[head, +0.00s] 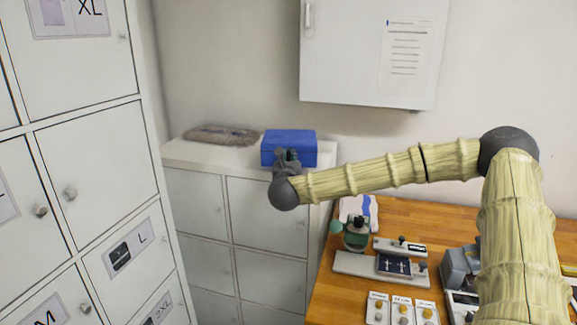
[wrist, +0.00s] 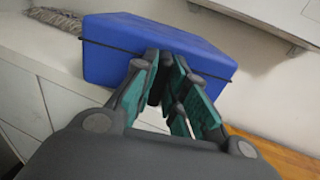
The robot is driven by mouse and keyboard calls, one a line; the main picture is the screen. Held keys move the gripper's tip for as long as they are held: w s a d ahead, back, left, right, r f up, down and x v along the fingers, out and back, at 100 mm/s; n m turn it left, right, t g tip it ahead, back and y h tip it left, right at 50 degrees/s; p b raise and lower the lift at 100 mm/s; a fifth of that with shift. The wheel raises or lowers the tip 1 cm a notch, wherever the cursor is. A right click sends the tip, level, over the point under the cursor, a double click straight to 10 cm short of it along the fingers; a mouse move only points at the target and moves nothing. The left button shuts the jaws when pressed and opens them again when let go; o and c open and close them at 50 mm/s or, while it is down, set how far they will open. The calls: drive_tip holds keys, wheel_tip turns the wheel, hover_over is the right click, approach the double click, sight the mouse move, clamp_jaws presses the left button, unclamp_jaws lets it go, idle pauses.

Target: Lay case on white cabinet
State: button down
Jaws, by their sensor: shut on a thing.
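The case is a blue box (head: 289,139) at the right end of the white cabinet's top (head: 215,154). In the wrist view the blue case (wrist: 150,38) fills the upper middle, just beyond my fingers. My gripper (head: 287,160) is at the near side of the case. In the wrist view my gripper (wrist: 170,80) has its green-padded fingers close together against the near face of the case. The part between the fingertips is mostly hidden. The case looks level and at the height of the cabinet top; I cannot tell whether its base bears on it.
A grey-brown mop head (head: 221,135) lies on the cabinet to the left of the case. A white wall cabinet (head: 370,50) hangs above. Lockers (head: 95,160) stand at left. A wooden table (head: 345,285) with several small devices is at right. The cabinet's front left top is bare.

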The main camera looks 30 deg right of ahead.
drive_tip(key=shift+w+d+r, duration=0.1)
drive_tip(key=shift+w+d, duration=0.05)
drive_tip(key=shift+w+d+f+p, duration=0.1)
drive_tip(key=shift+f+p, duration=0.1)
drive_tip(key=shift+p, duration=0.2)
wheel_tip(320, 180, down, 3)
drive_tip(key=shift+r+p, duration=0.1)
drive_tip(key=shift+p, duration=0.75)
drive_tip(key=shift+f, duration=0.25)
drive_tip(key=shift+f, duration=0.15)
drive_tip(key=c, duration=1.5)
unclamp_jaws()
drive_tip(key=shift+o, duration=0.3)
